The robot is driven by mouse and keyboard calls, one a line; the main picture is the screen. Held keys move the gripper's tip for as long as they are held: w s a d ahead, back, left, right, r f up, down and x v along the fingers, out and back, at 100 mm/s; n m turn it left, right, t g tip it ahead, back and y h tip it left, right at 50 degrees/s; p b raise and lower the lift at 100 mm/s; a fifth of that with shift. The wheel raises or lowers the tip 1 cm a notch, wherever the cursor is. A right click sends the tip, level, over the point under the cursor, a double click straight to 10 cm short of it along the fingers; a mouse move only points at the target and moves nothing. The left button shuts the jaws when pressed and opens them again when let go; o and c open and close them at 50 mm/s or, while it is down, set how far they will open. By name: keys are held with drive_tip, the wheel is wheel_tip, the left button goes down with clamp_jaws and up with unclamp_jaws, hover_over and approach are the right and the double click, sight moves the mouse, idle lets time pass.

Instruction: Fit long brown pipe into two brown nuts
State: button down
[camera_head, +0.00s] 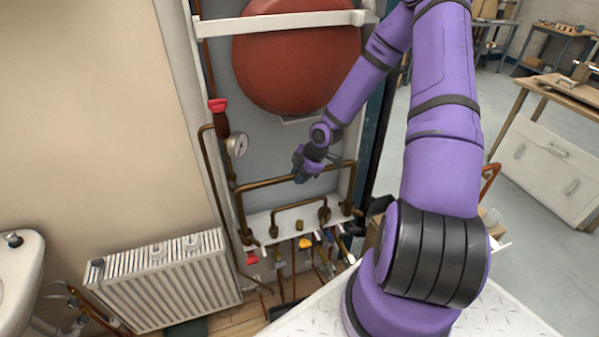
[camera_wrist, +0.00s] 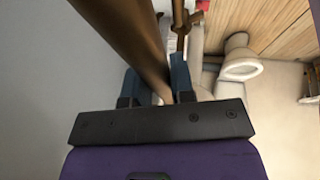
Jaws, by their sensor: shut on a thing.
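The long brown pipe (camera_head: 262,184) is a wide arch in front of the grey panel, with a long top run and both ends bent down. My gripper (camera_head: 302,174) is shut on its top run, near the middle. In the wrist view the pipe (camera_wrist: 128,38) passes between the blue fingers of my gripper (camera_wrist: 158,85). The left brown nut (camera_head: 246,233) and the right brown nut (camera_head: 347,208) are on the white ledge, by the pipe's lower ends. The pipe looks close to both nuts; I cannot tell if its ends are inside them.
A shorter brown pipe (camera_head: 298,204) arches between the two nuts. A pressure gauge (camera_head: 236,145) and red valve handle (camera_head: 217,105) are at the left. A red round tank (camera_head: 297,58) is above. A white radiator (camera_head: 165,280) stands lower left. Coloured valves (camera_head: 304,243) hang below the ledge.

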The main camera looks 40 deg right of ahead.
drive_tip(key=shift+f, duration=1.1)
drive_tip(key=c, duration=0.9)
unclamp_jaws()
drive_tip(key=v, duration=1)
drive_tip(key=shift+s+d+r, duration=0.1)
drive_tip(key=shift+d+r, duration=0.05)
drive_tip(key=shift+r, duration=0.2)
